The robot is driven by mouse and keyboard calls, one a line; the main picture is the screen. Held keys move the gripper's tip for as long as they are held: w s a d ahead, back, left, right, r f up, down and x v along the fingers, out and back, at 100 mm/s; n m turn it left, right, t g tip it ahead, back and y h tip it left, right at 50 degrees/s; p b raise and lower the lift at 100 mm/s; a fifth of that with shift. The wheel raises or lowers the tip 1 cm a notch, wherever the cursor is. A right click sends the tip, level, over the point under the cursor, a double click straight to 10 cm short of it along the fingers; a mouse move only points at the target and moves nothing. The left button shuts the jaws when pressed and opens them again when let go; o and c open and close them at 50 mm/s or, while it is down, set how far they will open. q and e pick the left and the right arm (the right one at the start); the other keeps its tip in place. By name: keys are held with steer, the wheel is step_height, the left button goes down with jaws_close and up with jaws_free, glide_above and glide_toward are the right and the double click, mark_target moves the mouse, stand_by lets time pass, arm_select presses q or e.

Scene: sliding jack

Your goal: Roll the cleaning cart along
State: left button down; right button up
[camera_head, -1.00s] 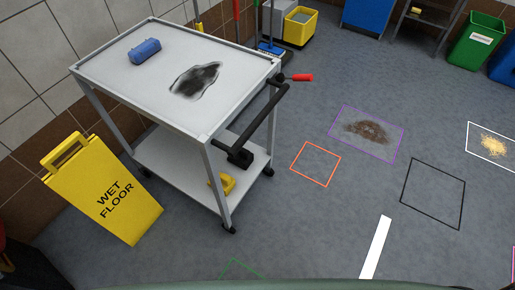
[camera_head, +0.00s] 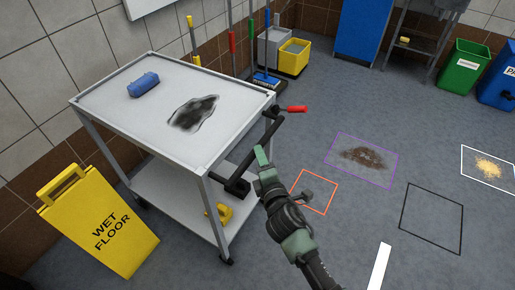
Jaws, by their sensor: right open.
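The cleaning cart (camera_head: 140,108) is a grey two-shelf trolley on casters, standing at left centre. Its black push handle (camera_head: 262,142) runs along the right end, with a red-tipped lever (camera_head: 290,109) at the far corner. A blue roll-shaped item (camera_head: 143,84) and a dark smudge (camera_head: 193,111) are on the top shelf. A yellow item (camera_head: 218,212) sits on the lower shelf. My right gripper (camera_head: 264,162) is open and empty, close to the handle and overlapping it in view; contact cannot be told. My left gripper is out of view.
A yellow wet-floor sign (camera_head: 98,222) stands left of the cart. Mops and a yellow bucket (camera_head: 293,57) are behind it. A brown spill (camera_head: 362,154) and outlined floor squares lie to the right. Green (camera_head: 465,68) and blue bins stand at far right. Floor between is mostly clear.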

steer(key=x, duration=0.5)
steer(key=shift+w+f, duration=0.15)
steer(key=shift+w, duration=0.1)
jaws_close()
stand_by(1.2)
